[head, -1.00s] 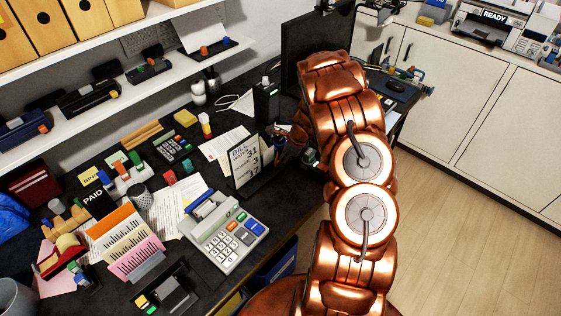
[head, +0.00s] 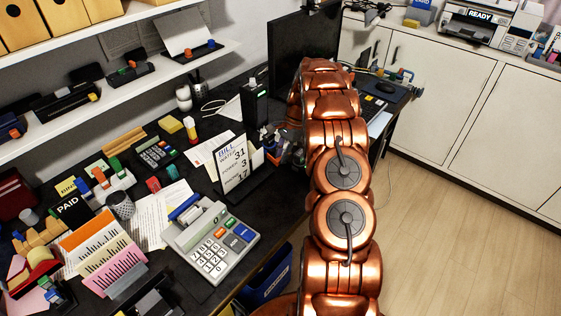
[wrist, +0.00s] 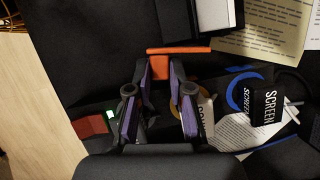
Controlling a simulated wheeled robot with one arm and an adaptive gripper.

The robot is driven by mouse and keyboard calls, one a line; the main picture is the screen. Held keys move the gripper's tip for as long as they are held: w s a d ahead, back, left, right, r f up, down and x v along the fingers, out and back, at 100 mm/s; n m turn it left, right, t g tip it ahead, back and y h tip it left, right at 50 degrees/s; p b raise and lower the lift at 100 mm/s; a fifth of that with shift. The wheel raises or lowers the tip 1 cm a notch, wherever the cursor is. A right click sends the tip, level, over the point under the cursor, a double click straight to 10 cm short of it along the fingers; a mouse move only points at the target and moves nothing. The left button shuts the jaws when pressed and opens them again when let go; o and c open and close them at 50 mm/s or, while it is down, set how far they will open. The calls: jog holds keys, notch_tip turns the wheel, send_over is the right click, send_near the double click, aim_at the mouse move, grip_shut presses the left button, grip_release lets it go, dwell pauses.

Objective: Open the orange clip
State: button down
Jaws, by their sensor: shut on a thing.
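The orange clip (wrist: 179,50) shows in the wrist view as a flat bar with a short block below it, near the middle of the picture. My gripper (wrist: 159,76) has its two purple-lined fingers on either side of the orange block. The fingers are shut on the clip, with the bar just beyond the fingertips. In the head view my copper arm hides most of the gripper and the clip, beside the standing bill calendar (head: 233,164).
In the wrist view a red block (wrist: 90,126) lies left of the fingers, and printed papers (wrist: 262,32) and a blue ring (wrist: 243,92) lie to the right. The head view shows a calculator (head: 211,238), a monitor (head: 300,60) and a cluttered dark desk.

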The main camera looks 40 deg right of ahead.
jog(key=shift+w+d+n+b, duration=0.2)
jog(key=shift+n+b, duration=0.1)
jog(key=shift+n, duration=0.2)
jog(key=c, duration=1)
grip_release()
jog(key=shift+c, duration=0.2)
jog(key=shift+r, duration=0.15)
jog(key=v, duration=1.1)
jog(key=shift+w+d+r, duration=0.2)
jog(key=shift+w+r, duration=0.05)
jog(key=shift+r, duration=0.05)
